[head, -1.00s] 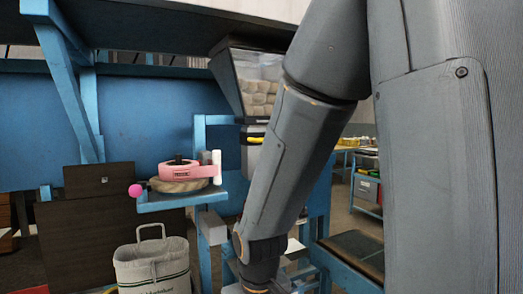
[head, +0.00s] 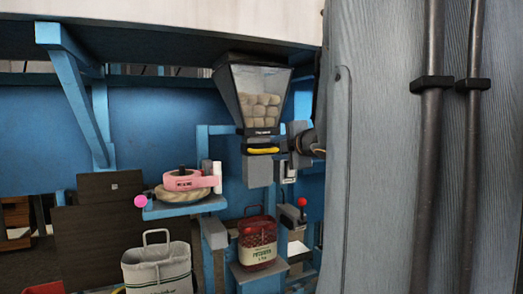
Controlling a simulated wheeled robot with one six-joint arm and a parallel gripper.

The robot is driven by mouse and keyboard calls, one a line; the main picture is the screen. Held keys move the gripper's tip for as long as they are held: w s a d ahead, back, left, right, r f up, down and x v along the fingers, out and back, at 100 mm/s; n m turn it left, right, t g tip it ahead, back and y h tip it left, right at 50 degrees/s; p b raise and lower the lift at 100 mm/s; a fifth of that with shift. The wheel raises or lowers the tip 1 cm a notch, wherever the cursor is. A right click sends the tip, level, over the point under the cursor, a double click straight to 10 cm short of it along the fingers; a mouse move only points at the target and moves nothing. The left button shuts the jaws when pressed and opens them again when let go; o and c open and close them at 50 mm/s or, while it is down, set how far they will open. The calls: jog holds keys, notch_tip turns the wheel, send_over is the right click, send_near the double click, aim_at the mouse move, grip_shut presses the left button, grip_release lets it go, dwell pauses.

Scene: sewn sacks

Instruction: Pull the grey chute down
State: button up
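The grey chute (head: 258,172) is a short box-shaped spout under the hopper (head: 259,98), at the middle of the head view. The hopper has a clear front and holds pale rounded lumps. A yellow strip (head: 262,150) in a black mount sits just above the chute. My gripper end (head: 302,141) shows small and dark to the right of the yellow strip, partly behind my own arm. Its fingers are not clear enough to tell open from shut, or whether they touch anything. A red sack (head: 257,246) stands upright below the chute, with a gap between.
The sack rests on a grey platform (head: 262,278). A red-knobbed lever (head: 302,202) stands to its right. A blue shelf (head: 172,210) with a pink tape roll (head: 188,181) is at left, above a white bag (head: 157,268). My arm hides the right side.

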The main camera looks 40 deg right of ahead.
aim_at(268, 151)
jog(key=p+x, duration=0.1)
jog(key=x, duration=0.6)
jog(key=shift+w+a+f, duration=0.15)
jog(key=shift+w, duration=0.1)
